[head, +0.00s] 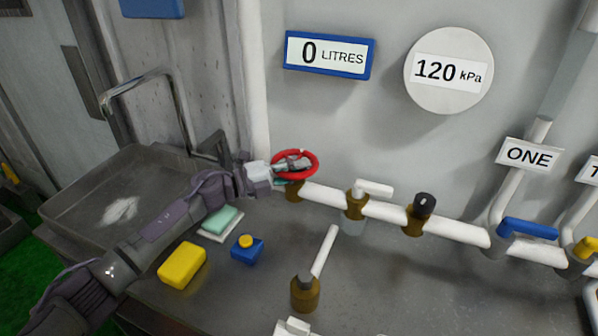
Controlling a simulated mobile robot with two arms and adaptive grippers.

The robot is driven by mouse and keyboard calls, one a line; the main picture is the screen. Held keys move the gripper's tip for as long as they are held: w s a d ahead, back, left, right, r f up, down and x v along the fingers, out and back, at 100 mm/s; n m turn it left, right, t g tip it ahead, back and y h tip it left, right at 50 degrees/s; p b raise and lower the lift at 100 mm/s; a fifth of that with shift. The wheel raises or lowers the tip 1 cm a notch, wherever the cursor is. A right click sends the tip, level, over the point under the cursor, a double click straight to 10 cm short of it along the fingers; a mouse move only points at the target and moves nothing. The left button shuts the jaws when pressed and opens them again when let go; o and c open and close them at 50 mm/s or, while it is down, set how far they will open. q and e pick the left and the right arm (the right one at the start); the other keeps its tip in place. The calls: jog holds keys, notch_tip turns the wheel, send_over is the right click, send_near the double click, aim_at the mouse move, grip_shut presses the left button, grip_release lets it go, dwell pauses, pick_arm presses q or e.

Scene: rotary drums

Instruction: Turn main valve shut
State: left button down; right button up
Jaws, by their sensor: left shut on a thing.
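The main valve appears to be the red ring handwheel (312,155) on a brass body (293,191) at the left end of the white pipe (384,210). My left gripper (296,165) reaches in from the left and is shut on the red handwheel, with its fingers inside and over the ring. The fingers hide part of the wheel's left side and hub. My right gripper is not in view.
A sink (75,190) with a bent metal tap stands left. A yellow block (182,264), a blue item (247,250) and a green sponge (219,219) lie below my arm. A white-levered brass valve (305,293) stands in front. Gauges read 0 litres (329,55) and 120 kPa (448,70).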

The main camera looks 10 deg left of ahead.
pick_arm(q)
jog(key=c, duration=1.1)
grip_release()
jog(key=v, duration=1.2)
jog(key=shift+a+f, duration=0.1)
